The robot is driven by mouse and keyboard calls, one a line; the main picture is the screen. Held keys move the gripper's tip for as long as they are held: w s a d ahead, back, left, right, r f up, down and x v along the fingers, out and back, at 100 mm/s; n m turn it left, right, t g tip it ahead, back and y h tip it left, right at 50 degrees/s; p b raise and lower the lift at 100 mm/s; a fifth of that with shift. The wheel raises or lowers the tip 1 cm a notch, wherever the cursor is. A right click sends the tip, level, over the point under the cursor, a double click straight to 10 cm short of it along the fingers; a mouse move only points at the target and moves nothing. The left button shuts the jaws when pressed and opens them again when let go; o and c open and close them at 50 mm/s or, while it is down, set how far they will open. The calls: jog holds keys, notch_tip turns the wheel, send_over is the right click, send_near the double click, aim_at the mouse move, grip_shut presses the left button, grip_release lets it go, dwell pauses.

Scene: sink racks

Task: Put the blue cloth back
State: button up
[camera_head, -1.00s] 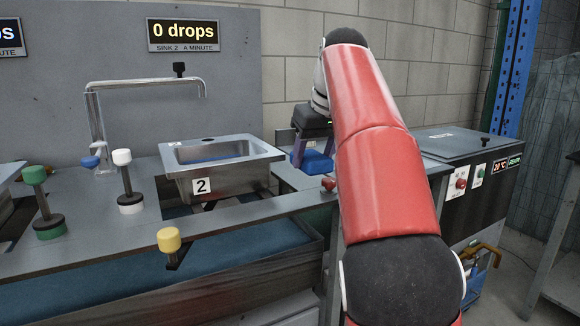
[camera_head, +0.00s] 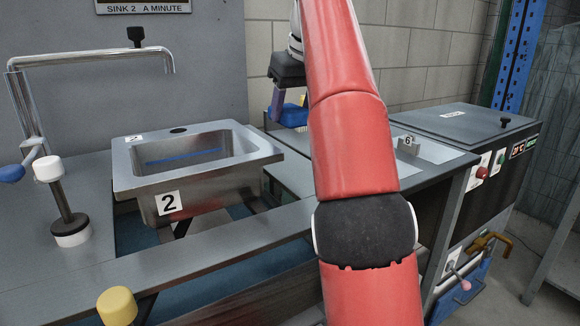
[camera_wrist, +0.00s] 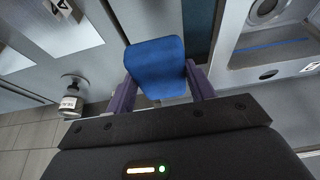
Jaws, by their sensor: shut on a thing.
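The blue cloth (camera_wrist: 157,62) looks like a flat, rounded pad in the wrist view. It sits between the two purple fingers of my gripper (camera_wrist: 160,90), which is shut on it. In the head view the cloth (camera_head: 294,116) shows as a small blue patch under my gripper (camera_head: 289,108), to the right of the sink marked 2. It appears held above the grey counter; the exact height is unclear. My red arm hides part of the area behind and below the gripper.
The metal sink 2 (camera_head: 199,180) stands left of my gripper. A small metal block marked 6 (camera_head: 424,150) sits right of my arm. A dark-sided cabinet (camera_head: 455,131) is at the right.

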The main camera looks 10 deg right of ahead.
send_over(289, 167)
jog(key=s, duration=0.2)
jog(key=f, duration=0.5)
jog(key=shift+w+d, duration=0.2)
jog(key=shift+f+b, duration=0.6)
jog(key=shift+f, duration=1.7)
jog(key=shift+f, duration=0.1)
jog(key=shift+f, duration=0.15)
jog(key=o, duration=0.9)
jog(key=shift+b, duration=0.45)
